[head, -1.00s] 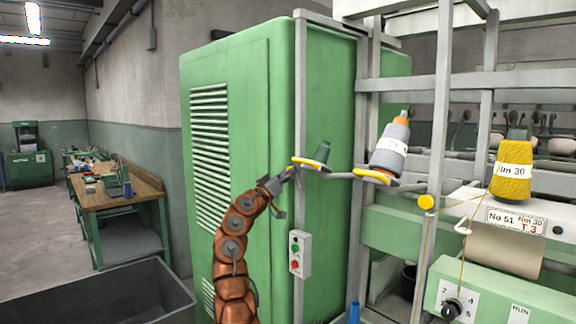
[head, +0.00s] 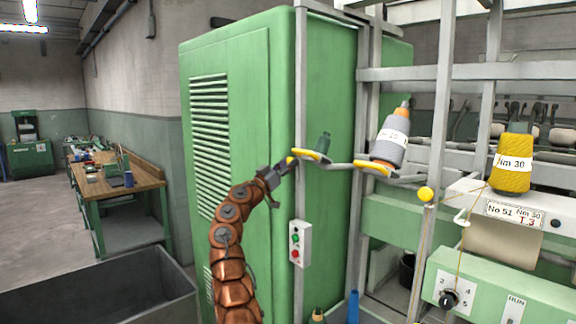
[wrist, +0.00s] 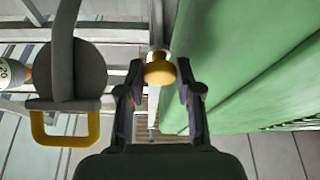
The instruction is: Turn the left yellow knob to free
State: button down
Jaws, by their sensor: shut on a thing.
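The left yellow knob (wrist: 159,72) is a rounded knob on a rail, between the two fingers of my gripper (wrist: 160,88) in the wrist view. My gripper is shut on it. Another yellow knob (head: 425,194) sits on a post further right.
A green cabinet (head: 235,110) stands behind my arm, with a button box (head: 300,243) on a post. A grey yarn cone (head: 391,138) and a yellow cone (head: 512,165) are to the right. A grey bin (head: 110,290) is at lower left, a workbench (head: 118,180) behind it.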

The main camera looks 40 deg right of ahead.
jog(key=c, duration=0.8)
grip_release()
jog(key=shift+r, duration=0.1)
jog(key=shift+a, duration=0.2)
jog(key=shift+v, duration=3.8)
jog(key=shift+s, duration=0.1)
